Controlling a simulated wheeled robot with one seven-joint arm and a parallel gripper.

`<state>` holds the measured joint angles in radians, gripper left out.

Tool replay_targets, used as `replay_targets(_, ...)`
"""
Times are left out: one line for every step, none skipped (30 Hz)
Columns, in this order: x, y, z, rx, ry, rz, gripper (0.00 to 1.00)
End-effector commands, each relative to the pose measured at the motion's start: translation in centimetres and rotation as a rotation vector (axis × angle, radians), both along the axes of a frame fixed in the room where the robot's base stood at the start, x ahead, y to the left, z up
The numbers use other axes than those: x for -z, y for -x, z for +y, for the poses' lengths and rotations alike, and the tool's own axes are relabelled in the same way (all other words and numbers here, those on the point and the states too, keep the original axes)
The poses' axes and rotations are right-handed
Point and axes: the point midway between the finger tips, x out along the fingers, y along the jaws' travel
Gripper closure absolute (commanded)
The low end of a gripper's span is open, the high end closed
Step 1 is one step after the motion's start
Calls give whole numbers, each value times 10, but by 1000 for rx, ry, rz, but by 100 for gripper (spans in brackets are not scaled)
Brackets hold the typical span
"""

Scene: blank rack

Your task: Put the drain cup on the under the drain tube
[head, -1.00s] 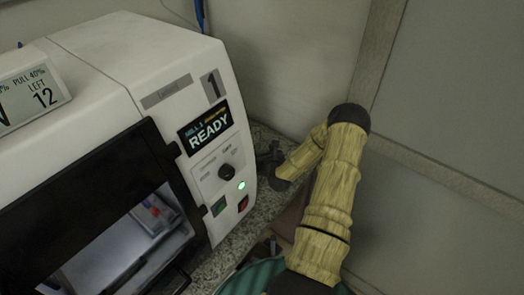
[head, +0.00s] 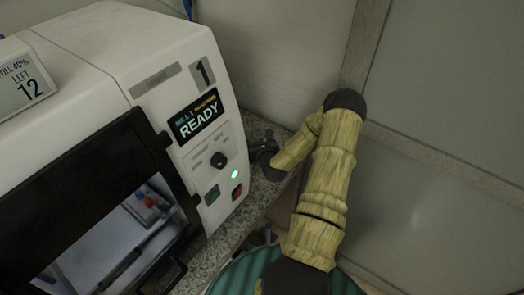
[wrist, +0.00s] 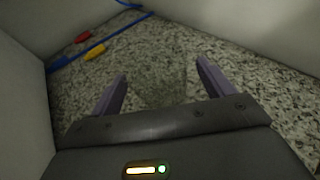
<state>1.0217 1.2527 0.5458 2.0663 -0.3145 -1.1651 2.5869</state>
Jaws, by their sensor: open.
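My gripper (wrist: 162,70) is open, its two purple-grey fingers spread low over a speckled stone counter (wrist: 215,45) in the wrist view. A faint darker, see-through patch (wrist: 162,85) shows between the fingers; it may be a clear cup, but I cannot tell for sure. A blue tube (wrist: 100,46) runs across the counter beyond the fingers, with a yellow piece (wrist: 95,52) and a red piece (wrist: 83,36) near it. I cannot tell whether it is the drain tube. In the head view the end of my arm (head: 265,152) is beside the machine's right side.
A white mill machine (head: 110,60) with a READY screen (head: 197,118) and dark-framed window fills the left. Walls close in beside the narrow counter (head: 225,235), and also on both sides in the wrist view.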

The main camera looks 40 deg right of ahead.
Motion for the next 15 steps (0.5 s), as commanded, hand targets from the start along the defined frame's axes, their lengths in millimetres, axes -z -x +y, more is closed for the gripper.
replay_targets(-2, 7, 2, -1, -1, 0, 19)
replay_targets(-3, 11, 4, -1, -1, 1, 19)
replay_targets(-5, 16, 5, -1, 0, 0, 19)
replay_targets(-6, 21, 7, -1, 0, 0, 19)
replay_targets(-7, 25, 9, -2, -2, 1, 19)
replay_targets(-9, 32, 10, 0, -2, 0, 19)
replay_targets(-11, 36, 12, -1, -1, 1, 19)
replay_targets(-12, 41, 13, -1, -1, 1, 19)
replay_targets(-15, 47, 14, -1, -1, 1, 19)
replay_targets(-16, 52, 16, -1, -1, 1, 19)
replay_targets(-18, 57, 17, -1, -1, 0, 19)
replay_targets(-19, 63, 19, -1, -1, 1, 19)
replay_targets(-21, 68, 21, -1, -1, 1, 19)
replay_targets(-23, 72, 22, -1, -1, 0, 19)
replay_targets(-25, 78, 24, -1, -1, 0, 19)
